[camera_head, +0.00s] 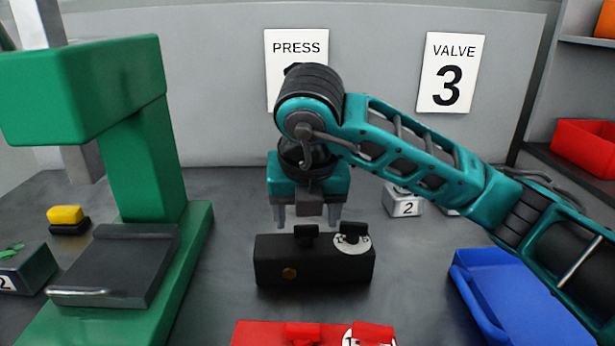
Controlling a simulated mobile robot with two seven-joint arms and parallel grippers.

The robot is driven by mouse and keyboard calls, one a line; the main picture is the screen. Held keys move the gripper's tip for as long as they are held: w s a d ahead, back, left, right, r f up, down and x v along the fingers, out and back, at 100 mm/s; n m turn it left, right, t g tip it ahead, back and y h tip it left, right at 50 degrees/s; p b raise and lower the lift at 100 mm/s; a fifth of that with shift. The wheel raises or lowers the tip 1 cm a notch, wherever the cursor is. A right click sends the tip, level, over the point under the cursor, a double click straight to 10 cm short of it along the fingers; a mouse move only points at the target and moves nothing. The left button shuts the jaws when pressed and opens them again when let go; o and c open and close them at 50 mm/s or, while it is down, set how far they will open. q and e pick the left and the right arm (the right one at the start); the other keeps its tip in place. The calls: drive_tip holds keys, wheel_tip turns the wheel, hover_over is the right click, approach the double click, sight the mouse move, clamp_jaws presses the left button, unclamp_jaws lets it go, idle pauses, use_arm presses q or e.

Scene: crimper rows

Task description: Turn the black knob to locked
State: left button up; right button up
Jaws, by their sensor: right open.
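A black box (330,270) stands on the grey table in the middle, with a bronze-coloured round spot on its front. On its top are a black knob (305,232) at the left and a white marked disc (352,245) with a black piece on it at the right. My right gripper (306,215) is open and points down above the back of the box, with its fingertips on either side of the left knob in the picture. Whether it touches anything is hard to tell. My left gripper is out of view.
A green press (125,120) stands at the left. A red box (265,334) with red knobs sits in front of the black one. A blue tray (510,300) lies at the right, below my right arm.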

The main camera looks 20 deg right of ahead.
drive_tip(key=p+v, duration=0.2)
drive_tip(key=v, duration=0.8)
drive_tip(key=shift+s+r, duration=0.15)
